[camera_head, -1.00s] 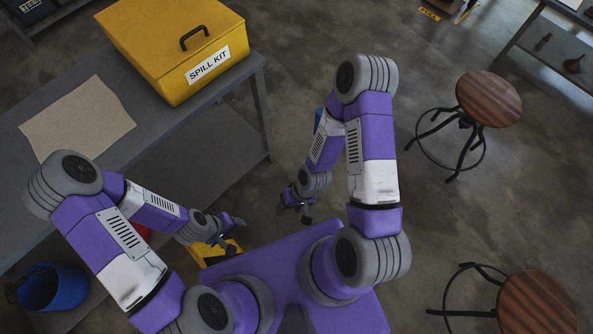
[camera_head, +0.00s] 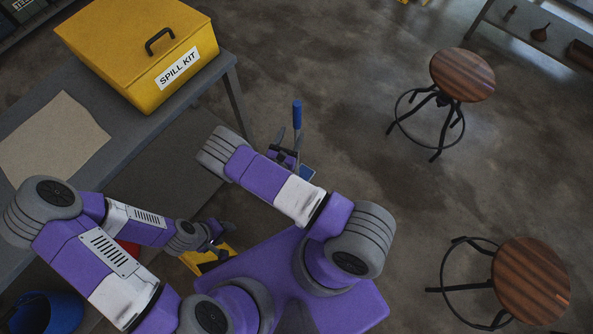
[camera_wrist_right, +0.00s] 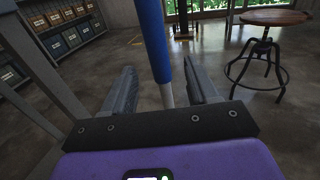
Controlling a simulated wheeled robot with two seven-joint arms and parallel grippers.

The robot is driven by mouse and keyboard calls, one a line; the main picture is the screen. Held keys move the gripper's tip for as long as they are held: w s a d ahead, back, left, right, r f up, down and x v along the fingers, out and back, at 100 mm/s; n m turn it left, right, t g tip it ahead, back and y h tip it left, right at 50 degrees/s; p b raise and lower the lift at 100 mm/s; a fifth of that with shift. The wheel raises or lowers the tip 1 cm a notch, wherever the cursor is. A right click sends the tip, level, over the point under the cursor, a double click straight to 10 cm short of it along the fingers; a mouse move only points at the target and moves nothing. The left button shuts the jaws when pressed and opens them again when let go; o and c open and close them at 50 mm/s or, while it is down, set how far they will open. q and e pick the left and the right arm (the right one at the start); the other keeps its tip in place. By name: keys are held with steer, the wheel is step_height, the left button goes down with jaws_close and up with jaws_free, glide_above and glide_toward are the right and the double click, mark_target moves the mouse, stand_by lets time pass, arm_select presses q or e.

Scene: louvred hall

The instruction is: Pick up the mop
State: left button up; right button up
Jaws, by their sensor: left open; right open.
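The mop's upright handle (camera_head: 297,116) has a blue grip and stands near the table's right leg. A small blue part (camera_head: 307,171) shows low beside my right arm; the mop's lower end is otherwise hidden. My right gripper (camera_head: 289,142) is at the handle, its fingers spread. In the right wrist view, the handle (camera_wrist_right: 153,42) runs down between the two open fingers of my right gripper (camera_wrist_right: 158,72), blue above and pale below, with a gap on the left side. My left gripper (camera_head: 221,233) is open and empty, low beside the table.
A grey table (camera_head: 222,82) at left holds a yellow spill kit box (camera_head: 140,50) and a tan sheet (camera_head: 52,138). A blue bucket (camera_head: 52,312) and a yellow object (camera_head: 207,260) are low by my base. Two stools (camera_head: 463,75) (camera_head: 530,280) stand right; floor between is clear.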

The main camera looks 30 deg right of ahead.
mark_target(296, 124)
steer(key=x, duration=0.2)
steer(key=b+x, duration=0.1)
steer(key=x, duration=0.1)
steer(key=b+x, duration=0.1)
steer(key=x, duration=0.1)
steer(key=shift+w+d+f, duration=0.1)
steer(key=shift+w+f, duration=0.15)
steer(key=shift+f, duration=0.1)
steer(key=shift+w+d+r, duration=0.1)
steer(key=shift+w+d, duration=0.15)
steer(key=shift+d, duration=0.05)
jaws_close()
stand_by(0.8)
